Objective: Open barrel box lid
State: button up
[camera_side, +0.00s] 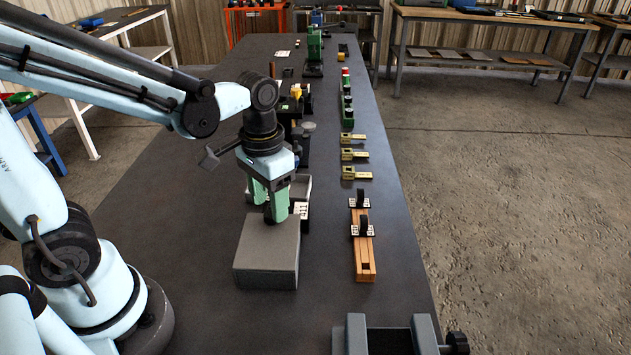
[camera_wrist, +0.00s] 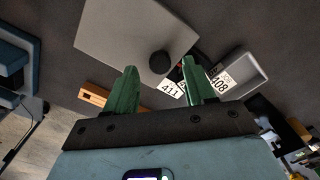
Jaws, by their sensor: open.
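The barrel box is probably the grey closed block (camera_side: 266,250) lying on the dark bench; its flat top also shows in the wrist view (camera_wrist: 125,30). A round black knob (camera_wrist: 161,62) appears near one end of that top. My gripper (camera_side: 268,206) has green fingers pointing down at the block's far end, apart from each other. In the wrist view the fingertips (camera_wrist: 158,72) lie on either side of the knob. I cannot tell whether either finger touches it.
A shallow open grey tray (camera_wrist: 236,85) lies beside the block, with white tags 411 (camera_wrist: 170,88) and 408 (camera_wrist: 221,82) close by. A wooden rail (camera_side: 363,258) with black clips stands to the right. A vise (camera_side: 384,338) is at the near edge. The bench left of the block is clear.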

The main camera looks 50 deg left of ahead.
jog(key=shift+f, duration=1)
grip_shut()
